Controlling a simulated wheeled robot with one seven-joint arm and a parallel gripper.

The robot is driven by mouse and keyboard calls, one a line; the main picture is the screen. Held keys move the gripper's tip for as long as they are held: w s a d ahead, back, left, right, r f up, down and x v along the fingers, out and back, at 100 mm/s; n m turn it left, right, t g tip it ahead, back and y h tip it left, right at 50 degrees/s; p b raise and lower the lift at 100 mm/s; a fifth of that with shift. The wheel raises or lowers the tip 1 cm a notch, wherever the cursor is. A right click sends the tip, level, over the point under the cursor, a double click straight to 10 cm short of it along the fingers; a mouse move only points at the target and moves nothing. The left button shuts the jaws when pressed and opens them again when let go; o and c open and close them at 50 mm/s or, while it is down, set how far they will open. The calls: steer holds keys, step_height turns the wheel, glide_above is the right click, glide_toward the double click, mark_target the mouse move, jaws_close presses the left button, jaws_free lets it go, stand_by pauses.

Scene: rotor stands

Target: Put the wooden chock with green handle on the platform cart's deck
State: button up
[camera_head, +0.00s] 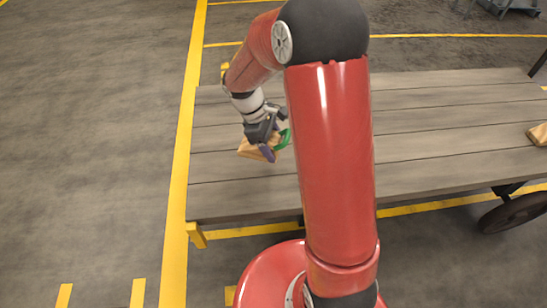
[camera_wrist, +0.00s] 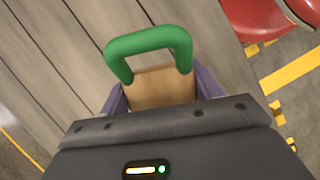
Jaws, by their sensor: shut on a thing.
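The wooden chock (camera_head: 251,151) with a green handle (camera_head: 284,139) is held in my gripper (camera_head: 267,147), over the left part of the platform cart's planked deck (camera_head: 230,194). In the wrist view the chock's wooden face (camera_wrist: 160,88) sits between the two purple fingers of my gripper (camera_wrist: 155,98), and the green handle (camera_wrist: 150,42) stands out beyond it. The gripper is shut on the chock's body. The chock is close to the planks; I cannot tell whether it touches them. My arm hides the middle of the deck.
Another wooden block (camera_head: 538,134) lies at the deck's right edge. A black wheel (camera_head: 514,212) shows under the cart at the right. The deck right of my arm is mostly clear. Yellow lines (camera_head: 178,215) mark the grey floor. A grey wheeled object (camera_head: 507,7) stands at the top right.

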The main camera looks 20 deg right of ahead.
steer(key=shift+f, duration=3.2)
steer(key=o, duration=1.2)
steer(key=shift+f+b, duration=0.1)
steer(key=shift+b, duration=0.2)
